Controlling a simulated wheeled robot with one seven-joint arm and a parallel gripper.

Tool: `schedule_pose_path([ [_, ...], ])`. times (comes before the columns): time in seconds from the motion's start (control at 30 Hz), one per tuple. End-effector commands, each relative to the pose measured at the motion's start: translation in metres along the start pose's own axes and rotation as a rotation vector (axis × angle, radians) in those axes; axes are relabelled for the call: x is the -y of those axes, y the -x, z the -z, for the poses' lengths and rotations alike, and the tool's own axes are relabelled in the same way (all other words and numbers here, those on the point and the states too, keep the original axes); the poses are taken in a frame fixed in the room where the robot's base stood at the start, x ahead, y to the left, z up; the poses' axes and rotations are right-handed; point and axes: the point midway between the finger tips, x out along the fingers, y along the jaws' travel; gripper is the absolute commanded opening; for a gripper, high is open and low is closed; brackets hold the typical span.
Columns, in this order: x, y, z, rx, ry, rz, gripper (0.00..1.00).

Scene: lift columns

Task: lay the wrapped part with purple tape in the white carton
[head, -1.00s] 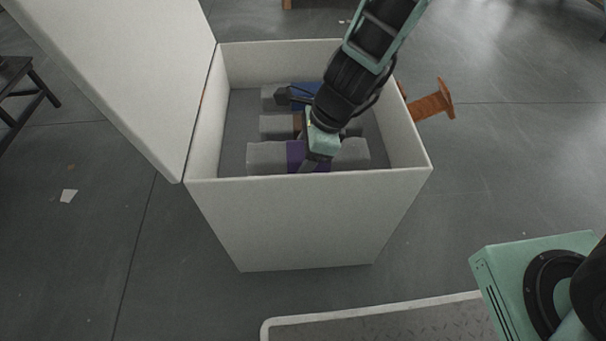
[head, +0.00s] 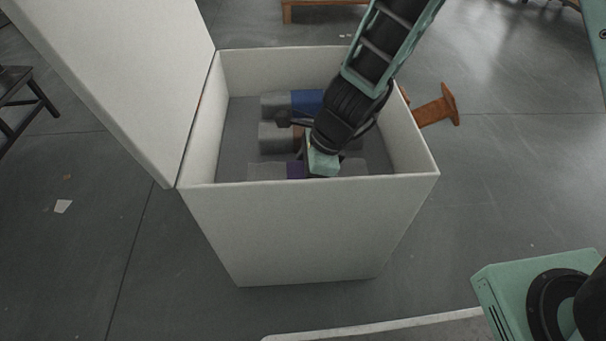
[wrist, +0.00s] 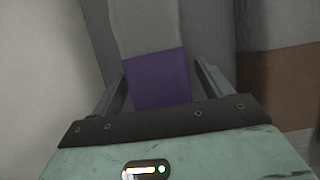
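The white carton (head: 310,235) stands open in the middle of the head view. The wrapped part with purple tape (head: 267,171) is grey with a purple band and lies low inside, near the front wall. The front rim hides its lower side, so I cannot tell if it touches the floor. My gripper (head: 308,165) reaches down into the carton over the band.
Behind it in the carton lie a wrapped part with blue tape (head: 306,102) and one with brown tape (head: 273,138). The raised lid (head: 120,80) stands at the left. An orange-brown spool-like object (head: 435,110) is outside to the right.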

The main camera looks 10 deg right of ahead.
Motion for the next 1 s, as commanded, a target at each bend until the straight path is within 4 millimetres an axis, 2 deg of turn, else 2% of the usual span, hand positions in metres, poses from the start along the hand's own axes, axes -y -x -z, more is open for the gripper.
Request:
schedule_pose_path([
  [0.27, 0.000, 0.005, -0.002, 0.000, 0.001, 0.000, 0.78],
  [0.37, 0.000, 0.019, -0.003, 0.000, 0.001, 0.001, 0.78],
  [0.7, 0.001, 0.091, -0.004, 0.000, -0.001, 0.002, 0.78],
  [0.83, 0.000, 0.110, -0.003, 0.000, -0.001, 0.000, 0.78],
  [1.0, 0.000, 0.122, -0.002, 0.000, 0.001, 0.001, 0.78],
])
